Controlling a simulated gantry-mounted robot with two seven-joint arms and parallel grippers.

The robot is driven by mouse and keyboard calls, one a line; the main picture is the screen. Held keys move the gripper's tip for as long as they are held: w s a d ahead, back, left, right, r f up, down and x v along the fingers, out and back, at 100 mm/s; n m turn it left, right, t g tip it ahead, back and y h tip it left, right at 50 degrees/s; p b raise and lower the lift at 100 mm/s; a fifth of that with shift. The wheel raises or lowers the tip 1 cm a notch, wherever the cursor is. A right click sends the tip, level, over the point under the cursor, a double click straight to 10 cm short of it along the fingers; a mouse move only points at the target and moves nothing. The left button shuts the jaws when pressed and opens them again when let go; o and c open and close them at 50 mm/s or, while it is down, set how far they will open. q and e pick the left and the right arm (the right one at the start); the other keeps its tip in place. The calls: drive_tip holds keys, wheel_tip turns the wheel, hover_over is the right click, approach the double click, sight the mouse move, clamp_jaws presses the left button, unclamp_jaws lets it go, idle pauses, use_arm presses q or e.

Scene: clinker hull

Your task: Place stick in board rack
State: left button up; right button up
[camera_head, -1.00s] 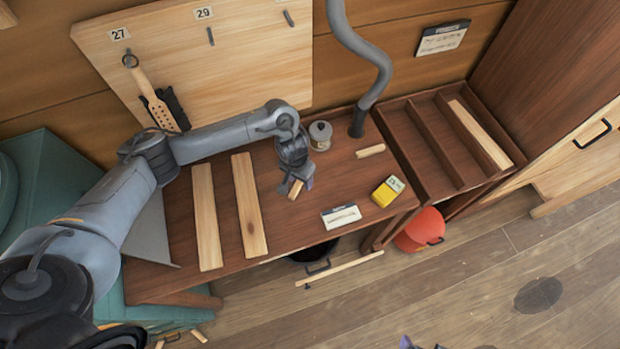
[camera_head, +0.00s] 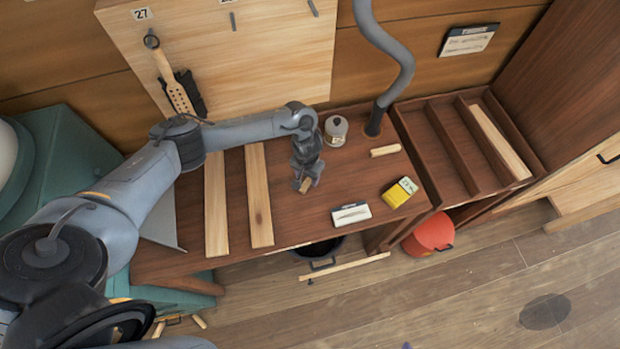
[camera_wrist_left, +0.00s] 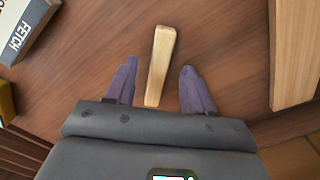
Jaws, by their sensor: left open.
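A short pale wooden stick (camera_head: 305,186) lies on the dark brown bench below my left gripper (camera_head: 307,179). In the left wrist view the stick (camera_wrist_left: 160,62) lies lengthwise, its near end between the two purple fingers of the left gripper (camera_wrist_left: 159,92). The fingers are apart, with a gap on each side of the stick. The board rack (camera_head: 452,148), a dark wooden tray with dividers, is at the right. One long pale board (camera_head: 500,142) lies in its rightmost slot. Only a tiny purple tip, likely of my right gripper (camera_head: 407,346), shows at the bottom edge.
Two long boards (camera_head: 216,205) (camera_head: 259,195) lie left of the gripper. Another short wooden piece (camera_head: 385,150), a jar (camera_head: 336,130), a yellow box (camera_head: 399,192) and a white-labelled block (camera_head: 351,214) stand toward the rack. A red bucket (camera_head: 430,234) is below the rack.

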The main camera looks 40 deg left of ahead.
use_arm(q)
drive_tip(key=shift+f, duration=1.15)
drive_tip(key=shift+c, duration=0.3)
clamp_jaws()
drive_tip(key=shift+r, duration=0.1)
